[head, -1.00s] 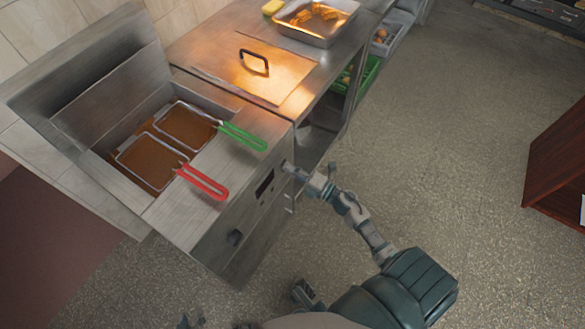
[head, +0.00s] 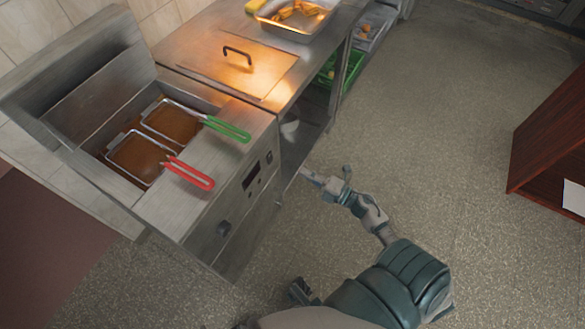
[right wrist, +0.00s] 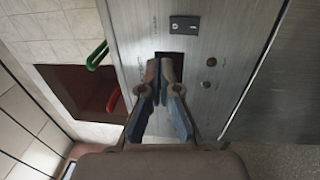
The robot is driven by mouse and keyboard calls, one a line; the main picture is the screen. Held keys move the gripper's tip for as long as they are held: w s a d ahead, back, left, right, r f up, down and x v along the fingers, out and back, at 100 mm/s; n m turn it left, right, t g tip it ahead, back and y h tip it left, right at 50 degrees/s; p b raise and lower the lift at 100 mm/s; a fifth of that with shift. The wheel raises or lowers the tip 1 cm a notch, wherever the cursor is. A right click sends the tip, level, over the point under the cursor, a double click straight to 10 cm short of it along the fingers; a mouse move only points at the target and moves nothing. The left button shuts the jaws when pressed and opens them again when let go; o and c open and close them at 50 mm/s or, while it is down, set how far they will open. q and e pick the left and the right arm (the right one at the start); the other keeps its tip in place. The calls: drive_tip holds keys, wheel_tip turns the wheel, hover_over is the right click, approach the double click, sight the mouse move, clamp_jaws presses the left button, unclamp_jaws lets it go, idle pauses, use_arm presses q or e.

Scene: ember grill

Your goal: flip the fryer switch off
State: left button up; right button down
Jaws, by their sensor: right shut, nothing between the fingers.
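The steel fryer (head: 205,255) stands at the left in the head view. My right gripper (head: 303,172) is shut and empty, apart from the panel and to the right of the switch.
Two fry baskets with a red handle (head: 188,173) and a green handle (head: 226,129) sit in the fryer, handles reaching over its front top. A steel counter (head: 180,50) with a tray (head: 262,20) adjoins it. Open floor (head: 430,130) lies to the right.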

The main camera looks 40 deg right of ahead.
drive_tip(key=shift+s+d+r, duration=0.1)
drive_tip(key=shift+s+d, duration=0.15)
drive_tip(key=shift+s, duration=0.3)
drive_tip(key=shift+s+d+r, duration=0.1)
drive_tip(key=shift+s+d, duration=0.1)
drive_tip(key=shift+s, duration=0.3)
drive_tip(key=shift+f, duration=0.1)
